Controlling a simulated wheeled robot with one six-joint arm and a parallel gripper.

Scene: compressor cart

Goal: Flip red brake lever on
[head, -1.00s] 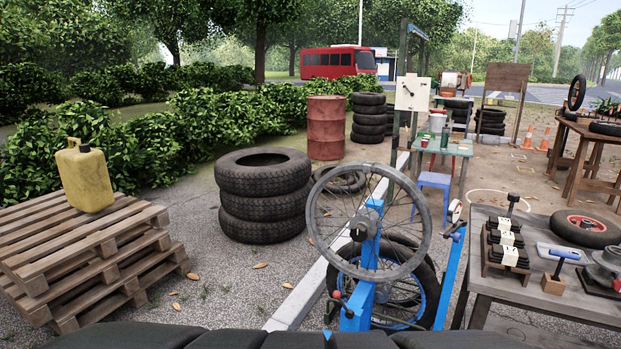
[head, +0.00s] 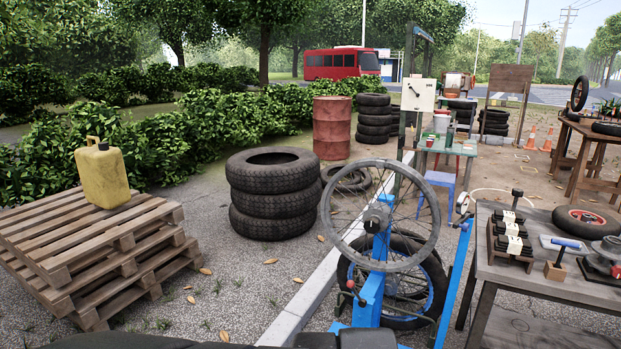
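A small lever with a red knob (head: 350,284) sits low on the blue wheel stand (head: 369,299), below the spoked wheel rim (head: 331,214). Its thin arm runs down and right toward the blue post. It is too small to tell clearly which position it is in, or whether it is the brake lever. A wheel with a black tyre and blue rim (head: 437,291) stands behind the post. My gripper is not in view.
Left are wooden pallets (head: 60,245) with a yellow jerrycan (head: 103,177). Stacked tyres (head: 272,198) stand left of the wheel. A workbench (head: 540,278) with tools stands right. A kerb (head: 310,297) crosses the paving.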

